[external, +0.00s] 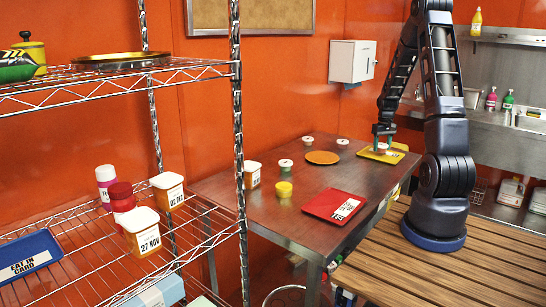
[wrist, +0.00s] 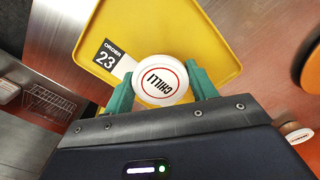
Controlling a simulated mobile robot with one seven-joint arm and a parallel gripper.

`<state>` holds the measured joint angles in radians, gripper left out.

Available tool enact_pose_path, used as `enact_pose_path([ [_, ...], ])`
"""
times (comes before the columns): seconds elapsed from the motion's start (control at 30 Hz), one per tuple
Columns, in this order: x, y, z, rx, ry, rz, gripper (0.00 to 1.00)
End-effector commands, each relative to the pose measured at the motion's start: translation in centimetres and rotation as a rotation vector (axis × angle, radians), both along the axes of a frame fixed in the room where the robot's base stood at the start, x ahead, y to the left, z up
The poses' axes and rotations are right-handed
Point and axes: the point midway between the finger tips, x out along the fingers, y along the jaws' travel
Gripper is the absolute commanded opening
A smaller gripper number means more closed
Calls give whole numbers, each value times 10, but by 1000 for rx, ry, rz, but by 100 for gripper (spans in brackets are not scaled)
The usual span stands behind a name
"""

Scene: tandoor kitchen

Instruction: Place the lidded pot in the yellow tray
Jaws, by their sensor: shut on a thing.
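The lidded pot (wrist: 158,80) has a round white lid with a red ring and the word CHILLI. My gripper (wrist: 162,88) is shut on it, with one teal fingertip on each side. The yellow tray (wrist: 213,28) lies behind the pot in the wrist view and carries a label reading ORDER 23. In the external view my gripper (external: 383,136) points down over the yellow tray (external: 394,157) at the table's far right, with the pot (external: 382,148) between its fingers. I cannot tell whether the pot's base touches the tray.
A wire shelf (external: 237,130) stands at left. The table between the plate and red tray is clear.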

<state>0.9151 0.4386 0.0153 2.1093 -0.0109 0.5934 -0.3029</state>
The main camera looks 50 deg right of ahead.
Motion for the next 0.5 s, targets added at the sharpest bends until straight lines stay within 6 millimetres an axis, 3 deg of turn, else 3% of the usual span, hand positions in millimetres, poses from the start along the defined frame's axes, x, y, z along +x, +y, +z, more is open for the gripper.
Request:
enact_pose_path([
  [0.1,0,1,-13,2,1,0,34],
  [0.47,0,0,-17,1,1,1,34],
  [0.5,0,0,-17,0,0,0,59],
])
